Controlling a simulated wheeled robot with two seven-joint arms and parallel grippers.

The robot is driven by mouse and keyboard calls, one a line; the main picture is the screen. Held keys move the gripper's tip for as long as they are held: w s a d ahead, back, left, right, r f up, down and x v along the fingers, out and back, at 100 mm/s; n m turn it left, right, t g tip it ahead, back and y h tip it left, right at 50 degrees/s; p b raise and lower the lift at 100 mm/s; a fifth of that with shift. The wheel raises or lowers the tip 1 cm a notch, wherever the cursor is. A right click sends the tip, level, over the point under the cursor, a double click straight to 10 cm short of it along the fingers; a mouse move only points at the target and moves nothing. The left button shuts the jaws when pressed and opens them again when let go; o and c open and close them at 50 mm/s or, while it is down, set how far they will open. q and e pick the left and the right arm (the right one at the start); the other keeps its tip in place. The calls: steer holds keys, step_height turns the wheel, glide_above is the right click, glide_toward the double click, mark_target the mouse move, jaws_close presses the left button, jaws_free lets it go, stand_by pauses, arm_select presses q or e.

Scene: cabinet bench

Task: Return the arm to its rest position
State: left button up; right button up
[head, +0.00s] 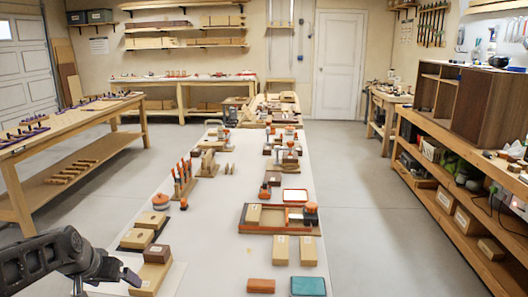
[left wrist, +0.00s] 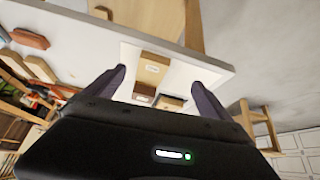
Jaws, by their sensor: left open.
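My left gripper (head: 105,284) is at the lower left of the head view, beside the left edge of the long white bench (head: 215,257). In the left wrist view its two dark fingers (left wrist: 158,85) stand wide apart with nothing between them. Beyond the fingers, a tan block (left wrist: 152,69) and other blocks rest on the white bench top. In the head view, a tan box (head: 150,276) and a dark brown block (head: 157,253) sit just right of the gripper. My right gripper is in neither view.
A framed tray (head: 246,228) with blocks, two upright tan blocks (head: 281,249), a teal tray (head: 308,286) and a red-brown block (head: 261,286) stand on the bench. The bench middle is partly clear. Wooden workbenches (head: 75,140) flank it, with open grey floor between.

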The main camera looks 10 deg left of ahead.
arm_select(q)
steer(key=s+d+f+n+h, duration=0.2)
steer(key=s+d+f+h, duration=0.1)
steer(key=d+f, duration=1.7)
steer(key=s+d+f+g, duration=0.1)
steer(key=s+d+f, duration=0.4)
steer(key=s, duration=0.3)
steer(key=s+d+f+m+g+h, duration=0.1)
steer(key=s+d+f+g, duration=0.1)
steer(key=s+d+f, duration=0.3)
steer(key=s+d+f+g, duration=0.2)
steer(key=s+d+f, duration=0.4)
steer(key=s, duration=0.5)
steer(key=shift+m+h, duration=0.3)
steer(key=shift+h, duration=0.1)
steer(key=shift+w, duration=0.1)
steer(key=shift+c, duration=0.2)
